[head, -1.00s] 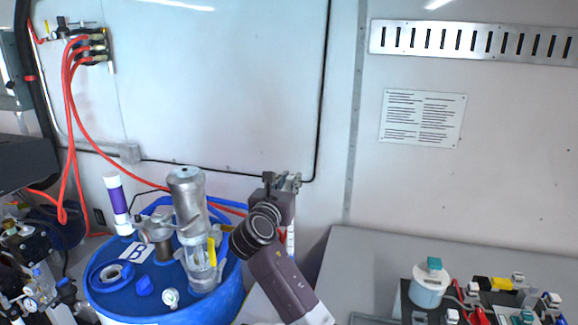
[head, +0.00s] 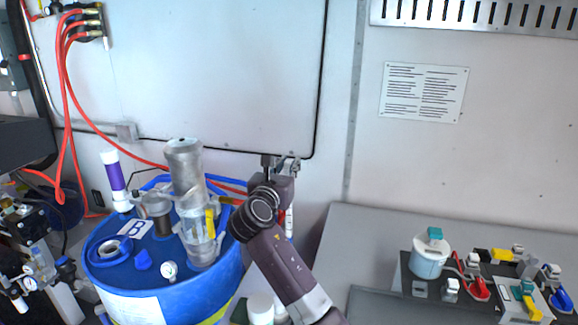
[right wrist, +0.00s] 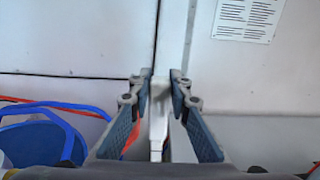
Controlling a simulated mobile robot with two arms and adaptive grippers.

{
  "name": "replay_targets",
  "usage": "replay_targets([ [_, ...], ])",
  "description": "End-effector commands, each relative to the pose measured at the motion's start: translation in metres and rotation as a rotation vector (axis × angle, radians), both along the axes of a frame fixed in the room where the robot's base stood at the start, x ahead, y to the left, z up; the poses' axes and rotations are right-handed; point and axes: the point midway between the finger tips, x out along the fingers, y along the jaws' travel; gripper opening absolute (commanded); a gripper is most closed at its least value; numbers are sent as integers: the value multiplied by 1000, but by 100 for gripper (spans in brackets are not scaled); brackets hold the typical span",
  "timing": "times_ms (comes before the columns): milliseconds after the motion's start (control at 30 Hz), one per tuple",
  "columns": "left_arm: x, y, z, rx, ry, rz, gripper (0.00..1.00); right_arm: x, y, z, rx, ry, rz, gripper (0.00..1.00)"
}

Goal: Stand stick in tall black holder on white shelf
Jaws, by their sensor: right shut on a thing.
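My right gripper (head: 281,164) is right of the blue drum in the head view. In the right wrist view its fingers (right wrist: 161,80) are closed around a pale, narrow stick (right wrist: 158,118). A white length of it with small marks (head: 290,224) shows below the gripper in the head view. It hangs roughly upright; my wrist and forearm hide part of it. I cannot make out a tall black holder or a white shelf in either view. My left gripper is not in view.
A blue drum (head: 128,279) with a metal pump (head: 186,170) stands left of my right arm. White-capped containers (head: 261,307) sit low beside the forearm. A grey counter (head: 390,232) at right carries a device with a white pot (head: 429,262). Red hoses (head: 62,110) hang at left.

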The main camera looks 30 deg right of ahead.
Motion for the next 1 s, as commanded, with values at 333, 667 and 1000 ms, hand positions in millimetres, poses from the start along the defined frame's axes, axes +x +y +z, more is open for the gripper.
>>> replay_targets([
  [333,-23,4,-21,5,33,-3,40,0,0,-25,-2,-1,-1,0],
  [667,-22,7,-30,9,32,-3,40,0,0,-52,-2,-1,0,0],
  [1000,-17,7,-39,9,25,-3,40,0,0,-78,-3,0,-1,0],
])
